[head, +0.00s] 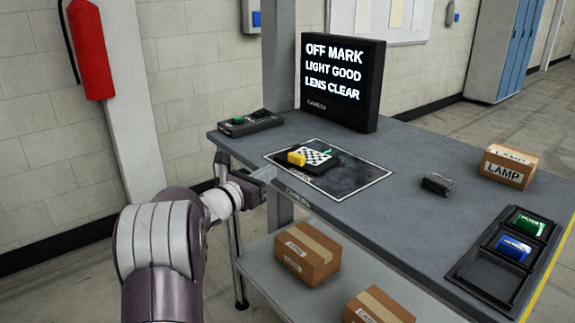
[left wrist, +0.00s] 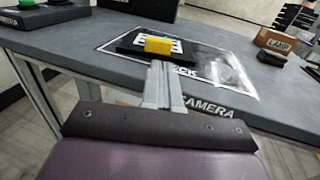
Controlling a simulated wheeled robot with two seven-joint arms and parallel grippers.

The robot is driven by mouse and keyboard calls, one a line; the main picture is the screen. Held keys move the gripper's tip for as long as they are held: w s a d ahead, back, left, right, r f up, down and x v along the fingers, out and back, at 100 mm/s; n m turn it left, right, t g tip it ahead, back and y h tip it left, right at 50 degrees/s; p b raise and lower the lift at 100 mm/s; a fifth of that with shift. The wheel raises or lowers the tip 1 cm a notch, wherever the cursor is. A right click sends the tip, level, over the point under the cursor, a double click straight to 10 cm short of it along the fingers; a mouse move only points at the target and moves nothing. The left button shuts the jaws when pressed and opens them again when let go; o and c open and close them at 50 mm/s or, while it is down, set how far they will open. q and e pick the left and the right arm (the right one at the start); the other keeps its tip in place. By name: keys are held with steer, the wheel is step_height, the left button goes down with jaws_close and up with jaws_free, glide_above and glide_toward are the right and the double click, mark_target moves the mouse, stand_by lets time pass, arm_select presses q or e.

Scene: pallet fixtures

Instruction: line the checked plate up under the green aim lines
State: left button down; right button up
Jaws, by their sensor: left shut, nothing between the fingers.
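The black-and-white checked plate (head: 314,156) lies on a dark base inside a white-outlined area (head: 345,194) on the table. A yellow block (head: 296,158) sits at its left near edge. A short green line (head: 328,152) shows at its right side; other green lines I cannot make out. In the left wrist view the yellow block (left wrist: 158,45) hides part of the checked plate (left wrist: 176,45). My left gripper (head: 268,174) is shut and empty at the table's near edge, short of the block and apart from it. Its fingers (left wrist: 160,68) point towards the block. My right gripper is out of view.
A black screen (head: 341,82) behind reads OFF MARK, LIGHT GOOD, LENS CLEAR. A control box (head: 250,123) with a green button stands left. A small dark block (head: 437,184), a LAMP box (head: 508,167) and a black tray (head: 508,262) with green and blue canisters are right.

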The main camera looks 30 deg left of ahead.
mark_target(295, 157)
arm_select(q)
steer(key=w, duration=0.5)
steer(key=w+d, duration=0.1)
steer(key=w, duration=0.2)
steer(key=shift+w+d, duration=0.1)
steer(key=shift+w, duration=0.1)
steer(key=shift+w+f+b, duration=0.3)
steer(key=shift+w+b, duration=0.15)
steer(key=shift+b, duration=0.2)
steer(key=shift+w+d+r+b, duration=0.1)
steer(key=shift+w+b, duration=0.2)
steer(key=shift+w, duration=0.05)
steer(key=shift+s+r, duration=0.1)
steer(key=shift+r, duration=0.2)
